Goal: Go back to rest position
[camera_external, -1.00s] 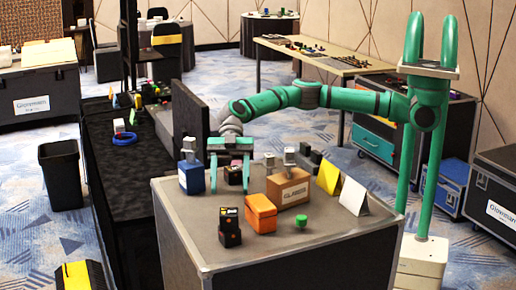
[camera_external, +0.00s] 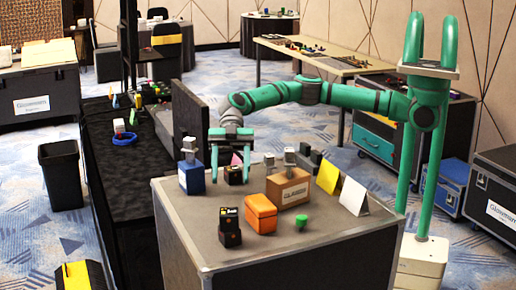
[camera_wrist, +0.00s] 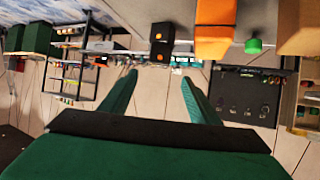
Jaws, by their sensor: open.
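The case top holds an orange box (camera_external: 260,214), a black item (camera_external: 230,227), a cardboard box (camera_external: 288,190), a green knob (camera_external: 301,221), and yellow and white cards (camera_external: 353,196). A dark upright panel (camera_external: 190,118) stands left of my gripper. Air above the case is free.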

